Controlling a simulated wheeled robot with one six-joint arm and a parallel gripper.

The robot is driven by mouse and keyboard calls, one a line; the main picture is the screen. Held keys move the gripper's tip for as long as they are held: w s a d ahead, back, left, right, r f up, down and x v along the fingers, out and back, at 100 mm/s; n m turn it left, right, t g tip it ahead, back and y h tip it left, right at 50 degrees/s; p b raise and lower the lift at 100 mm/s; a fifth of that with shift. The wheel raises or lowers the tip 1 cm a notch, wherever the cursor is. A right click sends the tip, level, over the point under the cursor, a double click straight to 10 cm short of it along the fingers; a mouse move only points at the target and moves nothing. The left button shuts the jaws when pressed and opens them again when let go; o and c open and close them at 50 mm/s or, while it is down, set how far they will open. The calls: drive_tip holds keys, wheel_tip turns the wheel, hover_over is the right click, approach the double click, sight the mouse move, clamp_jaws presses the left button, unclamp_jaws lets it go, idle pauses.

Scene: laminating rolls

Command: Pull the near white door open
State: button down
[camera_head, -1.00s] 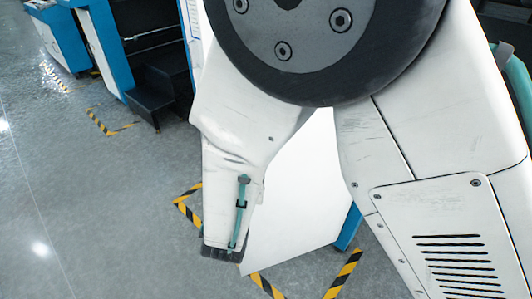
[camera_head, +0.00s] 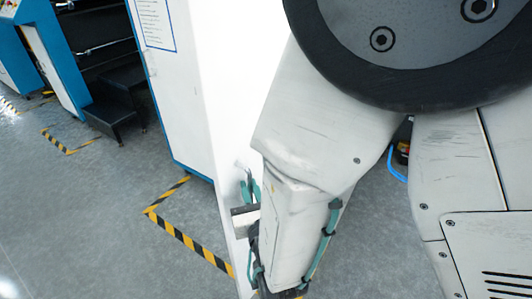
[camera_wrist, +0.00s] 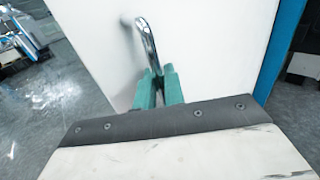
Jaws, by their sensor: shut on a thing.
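The near white door (camera_head: 225,90) shows in the head view as a tall, steeply angled panel left of my arm. In the wrist view the door (camera_wrist: 215,55) fills the middle. Its upright chrome handle (camera_wrist: 148,42) stands out from the face. My gripper's teal fingers (camera_wrist: 157,88) are shut on the handle's lower part. In the head view my gripper (camera_head: 248,188) is beside the door, and the handle is hard to make out there. My arm hides the area behind it, so the door's exact opening angle cannot be told.
A white panel with a printed notice (camera_head: 153,25) and blue lower trim stands left of the door. Yellow-black floor tape (camera_head: 185,237) runs below it. Blue machines (camera_head: 45,60) and black steps (camera_head: 110,108) stand far left. Grey floor at left is clear.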

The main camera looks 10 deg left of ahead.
drive_tip(key=shift+s+d+y, duration=0.2)
drive_tip(key=shift+d+y, duration=0.1)
drive_tip(key=shift+d, duration=0.25)
drive_tip(key=c, duration=1.6)
unclamp_jaws()
drive_tip(key=shift+c, duration=0.2)
